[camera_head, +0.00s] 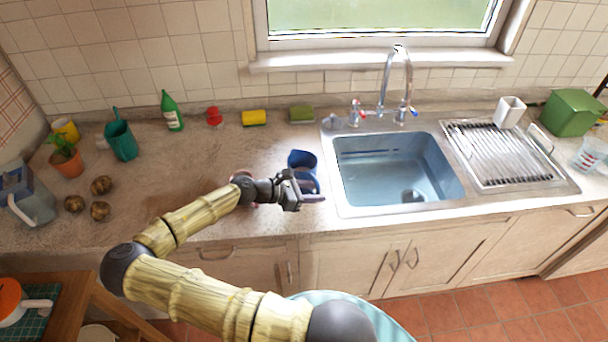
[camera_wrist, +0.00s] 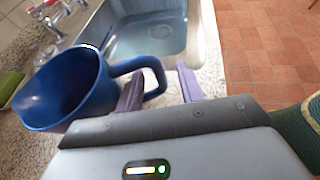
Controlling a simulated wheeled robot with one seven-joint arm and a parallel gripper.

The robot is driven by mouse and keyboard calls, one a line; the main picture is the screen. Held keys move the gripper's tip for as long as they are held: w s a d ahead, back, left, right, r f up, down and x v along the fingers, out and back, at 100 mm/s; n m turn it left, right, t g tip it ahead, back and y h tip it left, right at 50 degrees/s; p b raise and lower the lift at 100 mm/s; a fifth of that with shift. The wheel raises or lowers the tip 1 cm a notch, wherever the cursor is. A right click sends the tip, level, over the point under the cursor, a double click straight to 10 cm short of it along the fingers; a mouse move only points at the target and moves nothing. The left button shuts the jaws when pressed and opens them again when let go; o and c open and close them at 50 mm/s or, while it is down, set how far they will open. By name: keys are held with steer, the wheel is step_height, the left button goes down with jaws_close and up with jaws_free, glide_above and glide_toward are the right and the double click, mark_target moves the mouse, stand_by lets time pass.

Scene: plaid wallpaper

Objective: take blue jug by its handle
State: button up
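The blue jug (camera_head: 302,159) stands on the counter just left of the sink, partly hidden by my gripper (camera_head: 312,190) in the head view. In the wrist view the jug (camera_wrist: 62,88) is at the left, its open mouth showing and its looped handle (camera_wrist: 148,62) pointing right. My gripper (camera_wrist: 160,90) is open, with two purple fingers apart. The left finger overlaps the handle's loop, and the right finger is outside it. The outer part of the handle lies between the fingers, with a gap to the right finger.
The sink (camera_head: 340,190) is close on the right, with a tap (camera_head: 393,85) behind it. Sponges (camera_head: 254,118), a green bottle (camera_head: 171,111) and a red item (camera_head: 214,116) stand along the wall. A reddish-brown object (camera_head: 243,176) is partly hidden behind my arm.

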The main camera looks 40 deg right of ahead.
steer(key=shift+d, duration=0.15)
steer(key=shift+c, duration=0.5)
jaws_close()
steer(key=shift+r, duration=0.25)
step_height(320, 180, up, 10)
steer(key=b, duration=0.1)
steer(key=shift+f, duration=0.25)
stand_by(0.6)
stand_by(0.7)
